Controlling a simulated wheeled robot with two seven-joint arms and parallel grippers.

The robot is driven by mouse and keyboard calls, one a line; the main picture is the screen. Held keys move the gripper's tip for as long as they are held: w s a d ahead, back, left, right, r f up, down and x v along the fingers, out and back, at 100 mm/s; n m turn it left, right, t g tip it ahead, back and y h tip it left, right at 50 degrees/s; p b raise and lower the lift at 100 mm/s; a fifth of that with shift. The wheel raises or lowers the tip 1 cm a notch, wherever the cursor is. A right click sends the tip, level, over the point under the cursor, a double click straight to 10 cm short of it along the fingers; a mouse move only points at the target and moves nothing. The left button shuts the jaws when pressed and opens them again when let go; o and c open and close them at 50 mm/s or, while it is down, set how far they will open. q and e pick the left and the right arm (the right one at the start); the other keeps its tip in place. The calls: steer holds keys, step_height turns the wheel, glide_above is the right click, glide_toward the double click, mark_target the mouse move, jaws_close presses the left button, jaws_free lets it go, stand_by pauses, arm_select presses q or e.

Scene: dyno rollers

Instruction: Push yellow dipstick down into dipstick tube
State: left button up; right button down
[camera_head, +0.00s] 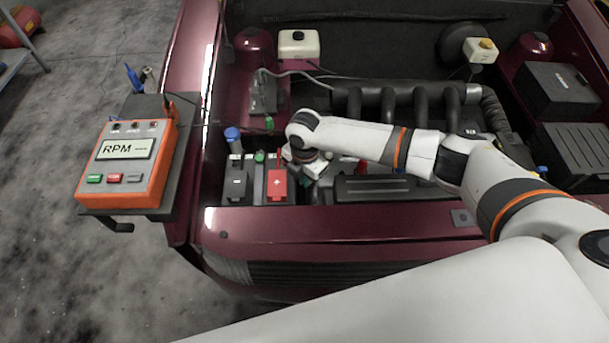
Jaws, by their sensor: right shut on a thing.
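My right arm reaches in from the right over the open engine bay. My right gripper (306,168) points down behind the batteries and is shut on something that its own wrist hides. No yellow dipstick or dipstick tube can be made out; the wrist and gripper cover that spot. My left gripper is not in view.
The engine's black intake pipes (390,100) lie behind my forearm. An orange RPM meter (128,160) sits on a side shelf.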

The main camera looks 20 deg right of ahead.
steer(key=c, duration=1.5)
jaws_free()
steer(key=shift+o, duration=0.2)
step_height(320, 180, up, 12)
steer(key=shift+b, duration=0.45)
steer(key=shift+f, duration=0.1)
